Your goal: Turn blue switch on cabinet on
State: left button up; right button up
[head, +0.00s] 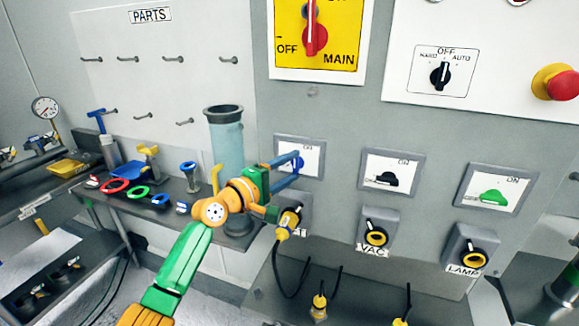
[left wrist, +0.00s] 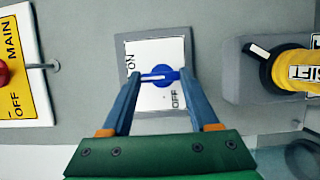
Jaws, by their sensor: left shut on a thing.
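The blue switch (head: 297,163) sits on a white plate (head: 314,158) in a grey frame on the cabinet, at the left of a row of three. In the left wrist view its blue knob (left wrist: 172,74) lies between my fingertips, its white-marked handle pointing left, toward the side of the plate with "ON". "OFF" is at the lower right there. I cannot tell whether the handle is exactly at ON. My left gripper (head: 292,166) is shut on the blue knob, and its fingers partly cover the plate in the head view. My right gripper is not in view.
A black switch (head: 386,180) and a green switch (head: 493,197) are to the right. Below are yellow-ringed sockets (head: 376,235) and a yellow plug (head: 288,222) with a hanging cable. A clear blue cylinder (head: 226,140) stands left of the cabinet, close behind my gripper.

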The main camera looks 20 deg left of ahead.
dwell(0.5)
pick_arm(q)
jog(key=o, duration=1.1)
jog(key=shift+o, duration=1.4)
jog(key=shift+w, duration=0.1)
jog(key=b+v, duration=0.2)
jog(key=v, duration=0.5)
